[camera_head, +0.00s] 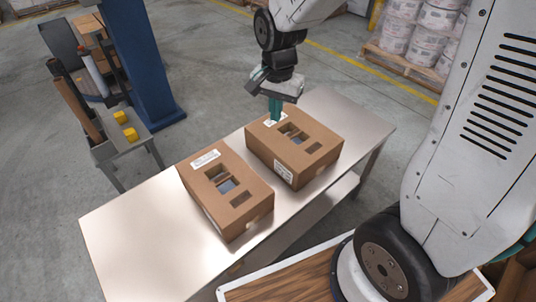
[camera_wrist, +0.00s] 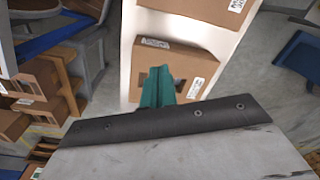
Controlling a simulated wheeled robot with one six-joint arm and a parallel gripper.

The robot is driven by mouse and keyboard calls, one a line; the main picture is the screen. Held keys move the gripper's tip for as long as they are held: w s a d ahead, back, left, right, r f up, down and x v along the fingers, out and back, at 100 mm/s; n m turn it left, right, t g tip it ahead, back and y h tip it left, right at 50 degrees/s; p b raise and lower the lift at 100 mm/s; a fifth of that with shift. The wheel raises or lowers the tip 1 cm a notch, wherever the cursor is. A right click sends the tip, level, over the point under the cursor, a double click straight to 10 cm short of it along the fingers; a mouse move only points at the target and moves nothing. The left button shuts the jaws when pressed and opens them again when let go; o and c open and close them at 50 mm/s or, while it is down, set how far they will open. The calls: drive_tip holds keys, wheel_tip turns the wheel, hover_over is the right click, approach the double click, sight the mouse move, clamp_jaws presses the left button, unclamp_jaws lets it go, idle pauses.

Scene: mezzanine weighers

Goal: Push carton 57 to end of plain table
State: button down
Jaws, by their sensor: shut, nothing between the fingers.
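Two brown cardboard cartons rest on a plain metal table (camera_head: 120,235). The right carton (camera_head: 318,138) and the left carton (camera_head: 225,170) sit side by side with a narrow gap. Each has white labels and cut-out windows in its top. The print is too small to tell which is carton 57. My gripper (camera_head: 275,112) has its teal fingers shut and empty, pointing down at the far left edge of the right carton; I cannot tell whether they touch it. In the wrist view the fingers (camera_wrist: 158,78) overlap a carton (camera_wrist: 190,62), hiding part of it.
The table is bare at its near left end and has a small clear strip at its far right end. A blue column (camera_head: 145,65) and a small stand with yellow blocks (camera_head: 125,125) are at left. Wrapped pallet goods (camera_head: 410,30) stand behind. A wood-topped surface (camera_head: 300,285) is in front.

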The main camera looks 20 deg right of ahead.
drive_tip(key=w+a+f+m, duration=0.1)
drive_tip(key=w+f, duration=0.1)
drive_tip(key=f, duration=0.6)
drive_tip(key=w+f+m, duration=0.2)
drive_tip(key=f, duration=0.7)
drive_tip(key=w+a+f+m, duration=0.1)
drive_tip(key=w+f+m, duration=0.1)
drive_tip(key=f, duration=0.6)
drive_tip(key=shift+w+a+f, duration=0.25)
drive_tip(key=shift+w+a, duration=0.05)
drive_tip(key=shift+a, duration=0.05)
drive_tip(key=shift+w+d+r, duration=0.1)
drive_tip(key=shift+w+d, duration=0.15)
drive_tip(key=shift+d, duration=0.4)
drive_tip(key=shift+w+d, duration=0.2)
drive_tip(key=shift+d, duration=0.4)
drive_tip(key=shift+w+d, duration=0.25)
drive_tip(key=shift+d, duration=0.4)
drive_tip(key=w+d, duration=0.3)
drive_tip(key=d, duration=0.7)
drive_tip(key=w+d, duration=0.4)
drive_tip(key=d, duration=0.7)
drive_tip(key=w+d, duration=0.3)
drive_tip(key=d, duration=0.7)
drive_tip(key=shift+w+d, duration=0.2)
drive_tip(key=shift+d, duration=0.2)
drive_tip(key=shift+a, duration=0.1)
